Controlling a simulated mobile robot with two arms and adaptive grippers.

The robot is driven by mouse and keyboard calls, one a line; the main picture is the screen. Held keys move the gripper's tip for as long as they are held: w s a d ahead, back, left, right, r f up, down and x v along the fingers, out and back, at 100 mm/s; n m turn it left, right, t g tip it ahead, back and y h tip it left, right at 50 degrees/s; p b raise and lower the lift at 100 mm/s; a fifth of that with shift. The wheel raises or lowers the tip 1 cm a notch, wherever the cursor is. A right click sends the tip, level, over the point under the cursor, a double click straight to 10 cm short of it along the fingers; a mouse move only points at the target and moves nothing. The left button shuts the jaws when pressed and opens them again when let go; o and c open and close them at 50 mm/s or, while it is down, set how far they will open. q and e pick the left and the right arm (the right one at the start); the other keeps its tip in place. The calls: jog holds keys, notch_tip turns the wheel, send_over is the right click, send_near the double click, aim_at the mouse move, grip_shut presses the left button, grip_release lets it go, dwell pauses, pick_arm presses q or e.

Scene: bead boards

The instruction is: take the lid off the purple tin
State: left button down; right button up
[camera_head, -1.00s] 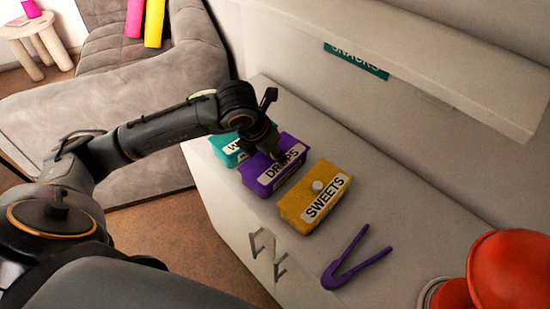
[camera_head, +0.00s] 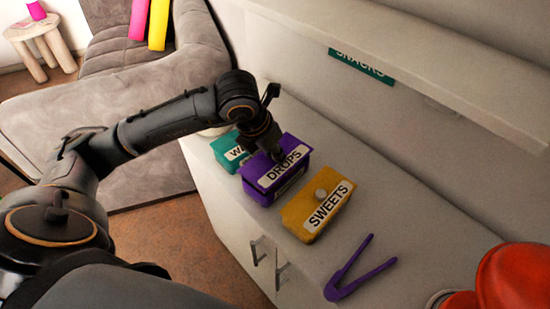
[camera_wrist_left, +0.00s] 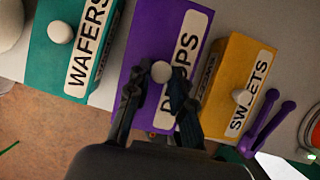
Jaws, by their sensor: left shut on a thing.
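The purple tin (camera_head: 262,194) stands on the white cabinet top between two other tins. Its purple lid (camera_head: 262,168) bears a DROPS label and has a pale round knob (camera_wrist_left: 161,71). My left gripper (camera_head: 276,153) reaches down onto the lid from the left. In the left wrist view, its two fingers (camera_wrist_left: 157,86) are on either side of the knob, shut on it. The lid appears slightly raised above the tin's body, but I cannot tell how large the gap is. In the head view the gripper hides the knob. My right gripper is not in view.
A teal WAFERS tin (camera_head: 226,148) stands close on the left, and a yellow SWEETS tin (camera_head: 306,204) close on the right. Purple tongs (camera_head: 357,270) and a red rounded object (camera_head: 515,278) lie further right. A shelf overhangs behind, with a teal SNACKS sign (camera_head: 361,66).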

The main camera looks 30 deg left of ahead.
pick_arm(q)
jog(key=s+r, duration=0.1)
jog(key=r, duration=0.1)
jog(key=s+a+r, duration=0.1)
jog(key=s, duration=0.1)
jog(key=s+a+r+b, duration=0.1)
jog(key=r, duration=0.1)
jog(key=shift+s+r, duration=0.15)
jog(key=shift+r, duration=0.15)
jog(key=s+a+r+b, duration=0.3)
jog(key=s+r+b, duration=0.1)
jog(key=s, duration=0.4)
jog(key=shift+s+a+r, duration=0.15)
jog(key=shift+a+r, duration=0.05)
jog(key=shift+a, duration=0.2)
